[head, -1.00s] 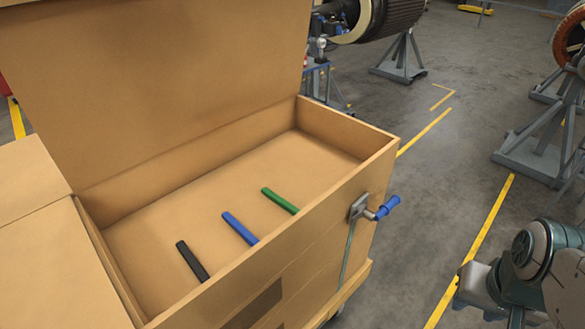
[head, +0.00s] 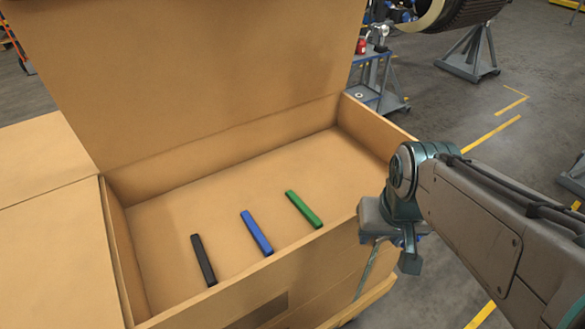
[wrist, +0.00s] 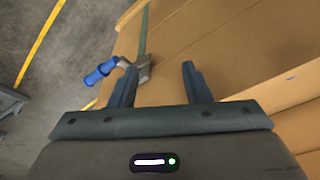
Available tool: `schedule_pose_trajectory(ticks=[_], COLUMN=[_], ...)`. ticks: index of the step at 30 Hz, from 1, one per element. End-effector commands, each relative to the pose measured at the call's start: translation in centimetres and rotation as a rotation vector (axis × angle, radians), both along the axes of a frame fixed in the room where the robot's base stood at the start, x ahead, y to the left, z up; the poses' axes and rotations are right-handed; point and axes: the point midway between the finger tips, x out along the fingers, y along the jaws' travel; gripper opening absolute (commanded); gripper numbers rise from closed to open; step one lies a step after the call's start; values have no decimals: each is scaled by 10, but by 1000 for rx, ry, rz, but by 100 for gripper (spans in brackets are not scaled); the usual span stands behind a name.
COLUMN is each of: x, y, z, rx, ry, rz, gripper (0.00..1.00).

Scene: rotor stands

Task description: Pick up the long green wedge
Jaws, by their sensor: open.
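The long green wedge (head: 304,209) lies flat on the floor of the open cardboard-coloured box (head: 127,252), to the right of a blue wedge (head: 256,233) and a black wedge (head: 203,260). My gripper (head: 392,262) is outside the box, past its right front corner, apart from the green wedge and to its right. In the wrist view my gripper (wrist: 160,84) shows two fingers spread apart with nothing between them. No wedge shows in the wrist view.
The box's raised lid (head: 190,70) stands at the back. A lever with a blue handle (wrist: 99,73) sits on the box's outer side, close to my fingers in the wrist view. A blue cart (head: 378,85) and a grey stand (head: 470,62) are behind. The box's interior has free room.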

Motion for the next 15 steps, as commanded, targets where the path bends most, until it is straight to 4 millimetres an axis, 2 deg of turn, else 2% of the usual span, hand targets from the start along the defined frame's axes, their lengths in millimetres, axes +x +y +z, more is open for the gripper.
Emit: schedule_pose_trajectory(ticks=[1,4,6,15], x=[1,12,29,92], y=[1,11,23,82], z=[24,49,47,61], rx=[1,-4,-14,-55], ry=[10,46,72,172], rz=[9,61,141,456], gripper=[44,44,44,44])
